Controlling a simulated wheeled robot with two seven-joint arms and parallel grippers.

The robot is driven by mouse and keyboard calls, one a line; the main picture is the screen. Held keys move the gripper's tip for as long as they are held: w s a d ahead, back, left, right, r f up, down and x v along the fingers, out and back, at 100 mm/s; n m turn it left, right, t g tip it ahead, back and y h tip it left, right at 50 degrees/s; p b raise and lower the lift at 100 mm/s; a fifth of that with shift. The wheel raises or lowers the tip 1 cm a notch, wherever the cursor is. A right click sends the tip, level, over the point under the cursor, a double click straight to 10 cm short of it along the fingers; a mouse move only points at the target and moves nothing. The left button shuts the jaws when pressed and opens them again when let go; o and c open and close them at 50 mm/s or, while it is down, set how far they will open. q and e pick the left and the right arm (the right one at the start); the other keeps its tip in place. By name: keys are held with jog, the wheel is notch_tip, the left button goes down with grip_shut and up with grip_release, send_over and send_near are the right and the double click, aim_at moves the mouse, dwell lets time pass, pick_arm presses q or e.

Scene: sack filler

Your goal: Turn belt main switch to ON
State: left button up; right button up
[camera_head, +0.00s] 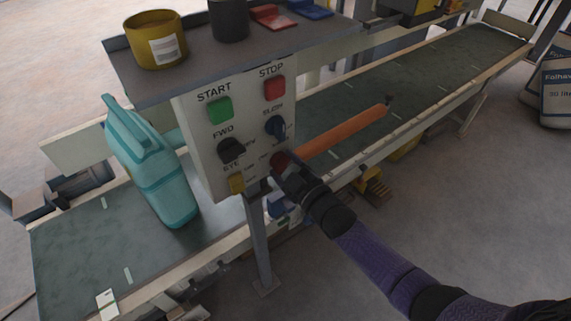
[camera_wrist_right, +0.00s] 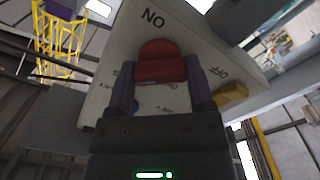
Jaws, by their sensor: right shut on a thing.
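The white control panel (camera_head: 205,133) stands beside the belt, with a green START button, a red STOP button and several knobs. The red main switch knob (camera_head: 279,160) is at its lower right, mostly covered by my right gripper (camera_head: 285,170). In the right wrist view the red knob (camera_wrist_right: 160,62) sits between the two fingers of my right gripper (camera_wrist_right: 160,88), which is shut on it. An ON label shows above the knob and an OFF label to its right, both upside down in that view. My left gripper is not in view.
A teal jug (camera_head: 160,180) stands on the green belt (camera_head: 75,240) left of the panel. An orange bar (camera_head: 345,130) extends over the belt on the right. A shelf (camera_head: 195,75) above the panel holds a yellow tub (camera_head: 157,40). Sacks (camera_head: 555,90) stand far right.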

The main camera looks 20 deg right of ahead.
jog(key=m, duration=0.4)
jog(key=shift+f, duration=0.1)
jog(key=shift+m, duration=2.2)
jog(key=o, duration=1.2)
jog(key=shift+o, duration=0.2)
jog(key=shift+s, duration=0.1)
jog(key=p+v, duration=0.3)
jog(key=v, duration=0.6)
jog(key=shift+s+d, duration=0.15)
jog(key=shift+s, duration=0.2)
